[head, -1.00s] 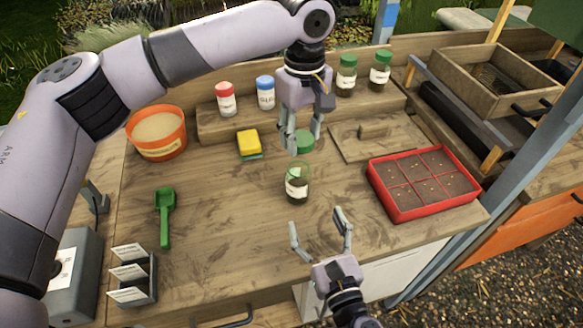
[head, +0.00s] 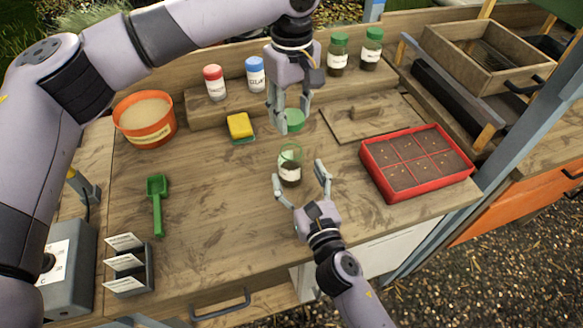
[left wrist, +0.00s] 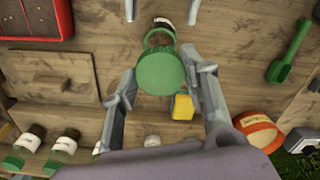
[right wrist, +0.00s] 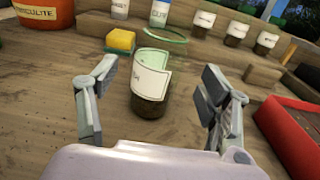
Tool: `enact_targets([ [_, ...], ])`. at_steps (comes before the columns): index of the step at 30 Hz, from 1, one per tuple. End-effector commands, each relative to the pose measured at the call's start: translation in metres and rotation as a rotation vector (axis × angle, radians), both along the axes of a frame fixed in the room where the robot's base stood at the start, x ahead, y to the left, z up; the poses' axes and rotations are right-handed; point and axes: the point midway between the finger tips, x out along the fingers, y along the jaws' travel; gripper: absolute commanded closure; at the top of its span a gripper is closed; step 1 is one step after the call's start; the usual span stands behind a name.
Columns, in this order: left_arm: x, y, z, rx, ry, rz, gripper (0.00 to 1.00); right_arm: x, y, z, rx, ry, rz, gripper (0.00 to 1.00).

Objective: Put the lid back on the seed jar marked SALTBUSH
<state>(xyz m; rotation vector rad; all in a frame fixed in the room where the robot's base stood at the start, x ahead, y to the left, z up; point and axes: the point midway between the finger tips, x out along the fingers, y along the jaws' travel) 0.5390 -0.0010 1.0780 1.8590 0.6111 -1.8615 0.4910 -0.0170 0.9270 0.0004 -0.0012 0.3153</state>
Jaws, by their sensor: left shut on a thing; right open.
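An open clear jar (head: 290,176) with dark contents and a white label stands upright in the middle of the bench. Its label shows in the right wrist view (right wrist: 150,82), but I cannot read the name. My left gripper (head: 289,124) is shut on a green lid (head: 295,118) and holds it up behind the jar, apart from it. The lid also shows between the fingers in the left wrist view (left wrist: 160,73). My right gripper (head: 300,180) is open at the jar's near side, its fingers spread to either side, with gaps in the right wrist view.
Red-lidded (head: 214,82), blue-lidded (head: 255,74) and green-lidded jars (head: 339,54) stand on the back shelf. A yellow sponge (head: 239,124), an orange pot (head: 146,128), a green scoop (head: 157,200) and a red seed tray (head: 372,180) surround the clear middle bench.

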Motion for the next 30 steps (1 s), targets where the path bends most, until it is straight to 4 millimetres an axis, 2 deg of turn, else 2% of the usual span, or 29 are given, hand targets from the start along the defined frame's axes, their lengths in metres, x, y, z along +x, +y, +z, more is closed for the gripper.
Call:
enact_targets([
  [3, 0.0, 0.0, 0.0, 0.0, 0.0, 0.0, 0.67, 0.021, 0.007, 0.001, 0.0, -0.002, 0.001, 0.28],
  [10, 0.0, 0.0, 0.0, 0.0, 0.0, 0.0, 0.67, 0.044, 0.015, 0.0, 0.0, 0.0, 0.0, 0.28],
  [22, 0.0, 0.0, 0.0, 0.0, 0.0, 0.0, 0.67, 0.048, 0.016, 0.0, 0.001, 0.001, 0.0, 0.28],
  [30, 0.0, 0.0, 0.0, 0.0, 0.0, 0.0, 0.67, 0.048, 0.016, 0.0, 0.001, 0.0, 0.0, 0.46],
])
